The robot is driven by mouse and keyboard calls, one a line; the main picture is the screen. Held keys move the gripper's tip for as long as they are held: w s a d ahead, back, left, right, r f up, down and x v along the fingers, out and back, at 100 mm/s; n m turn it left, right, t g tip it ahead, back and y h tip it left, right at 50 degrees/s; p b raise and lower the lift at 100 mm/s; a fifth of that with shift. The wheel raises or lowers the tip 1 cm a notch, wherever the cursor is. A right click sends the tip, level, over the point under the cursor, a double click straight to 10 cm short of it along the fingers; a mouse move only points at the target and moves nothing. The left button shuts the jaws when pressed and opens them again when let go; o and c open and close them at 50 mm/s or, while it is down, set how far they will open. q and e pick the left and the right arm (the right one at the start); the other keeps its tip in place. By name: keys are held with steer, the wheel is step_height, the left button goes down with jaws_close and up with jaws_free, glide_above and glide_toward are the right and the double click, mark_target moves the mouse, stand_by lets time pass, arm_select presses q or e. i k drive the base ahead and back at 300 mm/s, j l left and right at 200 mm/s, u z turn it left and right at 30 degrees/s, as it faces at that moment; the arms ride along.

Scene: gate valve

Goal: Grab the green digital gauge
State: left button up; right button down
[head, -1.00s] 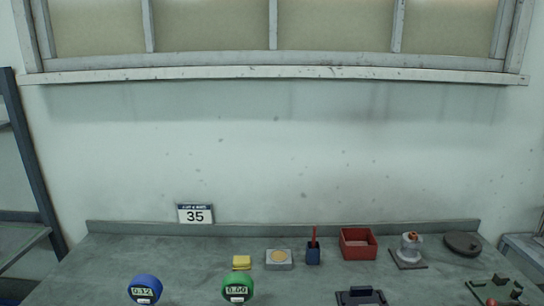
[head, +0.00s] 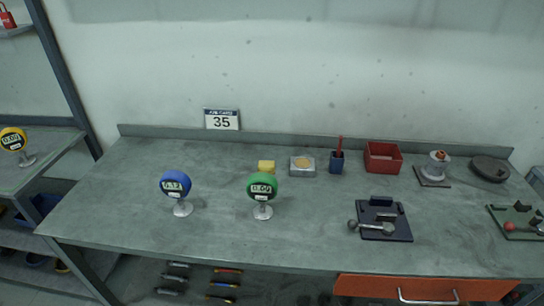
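The green digital gauge (head: 262,188) stands upright on a small round metal foot on the workbench, left of the middle of the bench. Its round green face has a display and faces me. Nothing touches it. A blue digital gauge (head: 175,185) of like shape stands to its left, apart from it. Neither of my grippers shows in the head view.
A blue cup (head: 336,162), red bin (head: 383,157) and dark fixture (head: 384,219) stand to the right. A yellow gauge (head: 13,140) is on the left shelf. Bench front is clear.

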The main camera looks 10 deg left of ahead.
mark_target(260, 184)
steer(key=k+j+u, duration=0.1)
steer(key=j, duration=0.3)
steer(key=k+j+u, duration=0.1)
steer(key=j, duration=0.35)
steer(key=k+j, duration=0.2)
steer(key=j, duration=0.2)
steer(key=k+j+u, duration=0.15)
steer(key=j, duration=0.3)
steer(key=j+u, duration=0.1)
steer(key=j, duration=0.3)
steer(key=k, duration=0.05)
